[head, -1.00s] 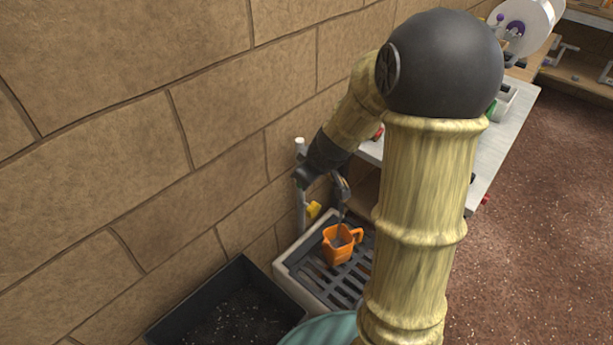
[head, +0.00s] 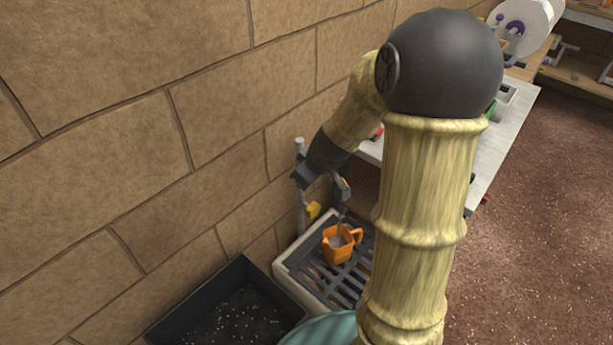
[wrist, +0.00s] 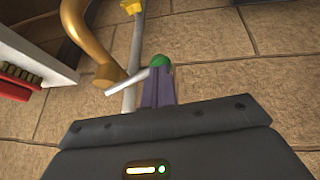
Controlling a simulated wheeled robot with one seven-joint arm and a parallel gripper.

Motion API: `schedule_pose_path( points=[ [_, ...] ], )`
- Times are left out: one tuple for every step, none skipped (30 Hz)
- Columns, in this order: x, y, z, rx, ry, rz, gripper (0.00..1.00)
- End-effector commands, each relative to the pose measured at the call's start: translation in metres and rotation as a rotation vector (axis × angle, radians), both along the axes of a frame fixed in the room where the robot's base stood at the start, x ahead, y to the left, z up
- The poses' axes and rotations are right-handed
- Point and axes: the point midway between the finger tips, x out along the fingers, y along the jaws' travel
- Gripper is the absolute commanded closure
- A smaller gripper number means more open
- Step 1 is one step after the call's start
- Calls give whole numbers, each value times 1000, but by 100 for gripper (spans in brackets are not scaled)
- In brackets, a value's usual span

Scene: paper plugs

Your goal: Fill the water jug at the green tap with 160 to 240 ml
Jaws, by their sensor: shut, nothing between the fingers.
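The orange water jug (head: 337,246) stands upright on the slatted drain grate, below the tap spout, with its handle towards the right. Its inside looks greyish; I cannot read a water level. My gripper shows in the wrist view as purple fingers (wrist: 158,88), shut with nothing between them. The green knob (wrist: 160,61) of the tap is right at the fingertips, at the end of a pale lever (wrist: 142,77); whether they touch is unclear. The curved brass spout (wrist: 92,42) is left of the fingers. In the head view my arm hides part of the tap.
A yellow piece (head: 313,210) sits low on the white standpipe (head: 300,150) by the wall. A dark bin (head: 232,312) stands left of the pale-rimmed sink (head: 290,277). A teal round thing (head: 325,330) is at the bottom edge. A pale bench (head: 503,137) lies beyond my arm.

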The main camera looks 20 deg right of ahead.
Motion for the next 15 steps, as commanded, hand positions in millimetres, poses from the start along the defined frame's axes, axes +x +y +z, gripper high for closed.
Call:
schedule_pose_path(
  points=[
    [-2, -1, -4, 1, 8, -2, 100],
    [-2, -1, -4, 1, 8, -2, 100],
    [-2, -1, -4, 1, 8, -2, 100],
    [-2, -1, -4, 1, 8, -2, 100],
    [-2, -1, -4, 1, 8, -2, 100],
    [-2, -1, -4, 1, 8, -2, 100],
    [-2, -1, -4, 1, 8, -2, 100],
    [-2, -1, -4, 1, 8, -2, 100],
    [-2, -1, -4, 2, 8, -1, 100],
    [-2, -1, -4, 1, 8, -2, 100],
    [-2, -1, -3, 1, 8, -2, 100],
    [-2, -1, -2, 1, 7, -1, 100],
    [-3, -1, -1, 1, 7, -1, 100],
    [-3, -1, 1, 1, 6, 0, 100],
    [-4, -1, 5, 0, 5, 1, 100]
  ],
)
